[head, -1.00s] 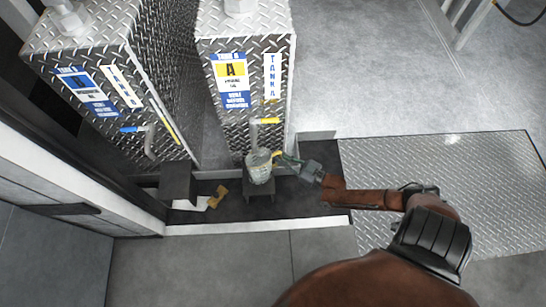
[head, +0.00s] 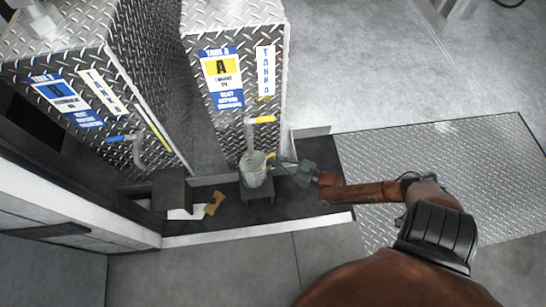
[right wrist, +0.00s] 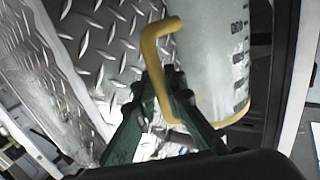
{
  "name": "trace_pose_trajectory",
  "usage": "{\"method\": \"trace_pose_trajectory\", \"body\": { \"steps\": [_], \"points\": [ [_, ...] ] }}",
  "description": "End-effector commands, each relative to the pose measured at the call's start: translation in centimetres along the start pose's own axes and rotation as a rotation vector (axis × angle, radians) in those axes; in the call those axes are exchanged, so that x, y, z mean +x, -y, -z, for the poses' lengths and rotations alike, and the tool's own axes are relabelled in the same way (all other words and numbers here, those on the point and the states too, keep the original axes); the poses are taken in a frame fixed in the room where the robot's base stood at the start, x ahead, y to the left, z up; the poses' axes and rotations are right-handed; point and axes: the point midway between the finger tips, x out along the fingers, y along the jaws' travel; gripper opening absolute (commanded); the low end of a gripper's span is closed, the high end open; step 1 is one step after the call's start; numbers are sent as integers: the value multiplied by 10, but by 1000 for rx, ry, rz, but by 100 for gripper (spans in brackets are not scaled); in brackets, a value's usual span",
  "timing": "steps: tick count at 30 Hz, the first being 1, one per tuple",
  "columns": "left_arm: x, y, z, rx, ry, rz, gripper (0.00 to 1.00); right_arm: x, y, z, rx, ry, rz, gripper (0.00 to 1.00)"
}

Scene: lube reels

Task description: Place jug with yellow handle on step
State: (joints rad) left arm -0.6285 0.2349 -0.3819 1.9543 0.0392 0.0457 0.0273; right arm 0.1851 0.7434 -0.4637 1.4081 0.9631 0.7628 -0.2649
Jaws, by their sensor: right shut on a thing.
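The clear jug (head: 253,171) with a yellow handle is at the dark step (head: 258,192) under the yellow-lever tap (head: 258,121) of tank A. It looks upright; I cannot tell whether its base touches the step. My right gripper (head: 281,162) reaches in from the right and is shut on the handle. In the right wrist view, the green fingers (right wrist: 165,90) are at the yellow handle (right wrist: 158,62), and the jug's graduated wall (right wrist: 215,60) fills the upper right. My left gripper is not in view.
A second dark step (head: 172,189) stands to the left, below the blue-lever tap (head: 122,138). A yellow-brown item (head: 214,203) and a white sheet (head: 184,213) lie between the steps. A pale ledge (head: 250,231) edges the dark tray floor. Diamond plate (head: 440,180) covers the right.

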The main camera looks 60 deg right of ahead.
Motion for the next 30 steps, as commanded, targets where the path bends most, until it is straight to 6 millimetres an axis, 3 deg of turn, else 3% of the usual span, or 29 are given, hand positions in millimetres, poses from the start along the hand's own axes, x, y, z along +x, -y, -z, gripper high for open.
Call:
{"method": "trace_pose_trajectory", "body": {
  "steps": [8, 18, 23, 30],
  "points": [
    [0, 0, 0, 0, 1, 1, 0, 0, 0, -1, 1, 0, 0, 27],
    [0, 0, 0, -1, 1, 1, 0, 0, 0, 1, 0, 1, 1, 28],
    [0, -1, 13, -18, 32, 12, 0, -22, 0, 4, 0, 1, -1, 28],
    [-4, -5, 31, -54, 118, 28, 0, -74, 0, 5, 0, 0, -2, 28]
  ]
}}
